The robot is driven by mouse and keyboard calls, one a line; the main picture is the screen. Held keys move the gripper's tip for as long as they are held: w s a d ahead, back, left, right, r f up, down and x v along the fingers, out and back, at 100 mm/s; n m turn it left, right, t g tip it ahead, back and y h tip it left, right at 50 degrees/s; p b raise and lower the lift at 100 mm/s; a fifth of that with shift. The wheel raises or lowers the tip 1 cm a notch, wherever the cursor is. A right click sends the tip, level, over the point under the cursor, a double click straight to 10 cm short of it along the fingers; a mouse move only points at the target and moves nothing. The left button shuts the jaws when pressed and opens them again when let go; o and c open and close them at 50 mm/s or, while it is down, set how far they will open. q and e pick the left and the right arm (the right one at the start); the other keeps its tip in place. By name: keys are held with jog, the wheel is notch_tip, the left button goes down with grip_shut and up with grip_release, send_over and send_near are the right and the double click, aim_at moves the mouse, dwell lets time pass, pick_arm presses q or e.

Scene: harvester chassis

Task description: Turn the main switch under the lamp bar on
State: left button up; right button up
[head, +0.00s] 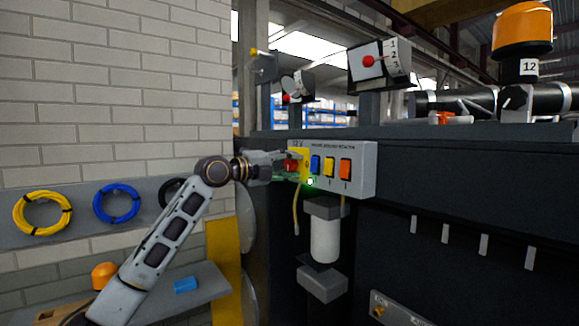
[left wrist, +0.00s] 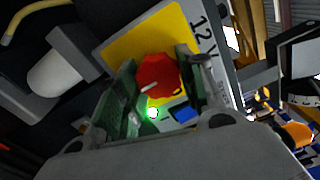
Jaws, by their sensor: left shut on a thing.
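The main switch is a red knob (head: 291,166) on a yellow plate at the left end of a grey box (head: 362,170). My left gripper (head: 285,160) reaches in from the left. Its green-padded fingers (left wrist: 158,80) are shut on the knob, one on each side. A small green light (head: 310,182) glows at the box's lower edge. My right gripper is not in view.
Blue (head: 315,165), yellow (head: 329,168) and orange (head: 345,169) rockers sit right of the knob. A filter (head: 325,240) hangs below the box. An orange beacon (head: 522,30) and a numbered dial panel (head: 380,65) stand above. A shelf (head: 200,288) lies lower left.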

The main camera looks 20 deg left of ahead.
pick_arm(q)
jog(key=shift+f, duration=0.15)
dwell(0.3)
jog(key=o, duration=1)
jog(key=shift+v, duration=6)
